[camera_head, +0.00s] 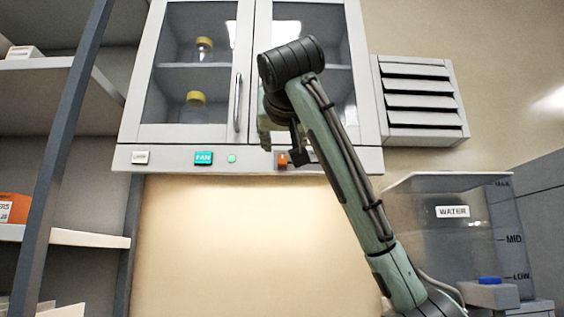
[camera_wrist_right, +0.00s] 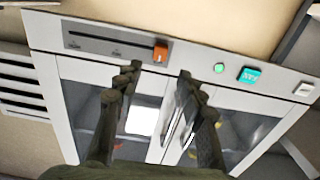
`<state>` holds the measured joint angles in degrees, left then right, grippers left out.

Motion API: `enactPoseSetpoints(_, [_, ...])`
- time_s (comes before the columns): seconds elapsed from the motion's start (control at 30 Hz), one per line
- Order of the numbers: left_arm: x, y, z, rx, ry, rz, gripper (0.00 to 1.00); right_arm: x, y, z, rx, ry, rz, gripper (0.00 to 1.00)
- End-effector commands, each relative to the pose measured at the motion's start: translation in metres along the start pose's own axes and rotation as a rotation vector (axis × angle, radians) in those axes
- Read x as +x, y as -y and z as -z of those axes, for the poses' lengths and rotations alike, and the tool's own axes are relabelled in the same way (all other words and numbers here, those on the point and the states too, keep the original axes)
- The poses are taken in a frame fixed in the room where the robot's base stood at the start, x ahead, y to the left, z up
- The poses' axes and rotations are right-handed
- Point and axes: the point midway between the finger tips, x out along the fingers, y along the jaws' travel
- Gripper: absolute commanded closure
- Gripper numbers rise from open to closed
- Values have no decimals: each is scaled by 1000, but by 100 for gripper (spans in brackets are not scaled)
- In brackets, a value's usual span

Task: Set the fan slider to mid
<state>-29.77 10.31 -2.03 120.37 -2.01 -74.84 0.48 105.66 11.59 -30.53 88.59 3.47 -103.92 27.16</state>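The fan slider's orange knob (camera_head: 282,159) sits on the strip below the glass cabinet, at the left end of its slot in the head view. In the right wrist view, where the scene looks upside down, the knob (camera_wrist_right: 160,51) is at the right end of the dark slot (camera_wrist_right: 105,43). My right gripper (camera_head: 283,149) is in front of the strip by the knob. In the wrist view its two fingers (camera_wrist_right: 158,70) are apart, with the knob beyond the gap between them; contact cannot be seen. My arm hides most of the slot in the head view. My left gripper is not in view.
The strip also carries a teal FAN button (camera_head: 203,158), a green light (camera_head: 231,159) and a white button (camera_head: 140,157). The cabinet's door handle (camera_head: 238,103) stands out above. A louvred vent (camera_head: 420,100) and a water tank (camera_head: 440,225) are right; shelves (camera_head: 90,239) are left.

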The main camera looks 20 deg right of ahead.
Motion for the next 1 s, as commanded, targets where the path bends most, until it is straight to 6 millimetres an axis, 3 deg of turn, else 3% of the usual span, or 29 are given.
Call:
enactPoseSetpoints(0.4, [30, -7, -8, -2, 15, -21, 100, 62, -1, 0, 0, 5, -3, 60])
enactPoseSetpoints(0.6, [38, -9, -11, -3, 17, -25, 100, 74, -1, -1, -1, 3, -2, 60])
enactPoseSetpoints(0.83, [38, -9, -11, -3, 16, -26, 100, 75, -1, -1, -1, 3, -1, 60])
enactPoseSetpoints(1.0, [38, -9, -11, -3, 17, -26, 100, 74, -1, -1, 0, 3, -1, 81])
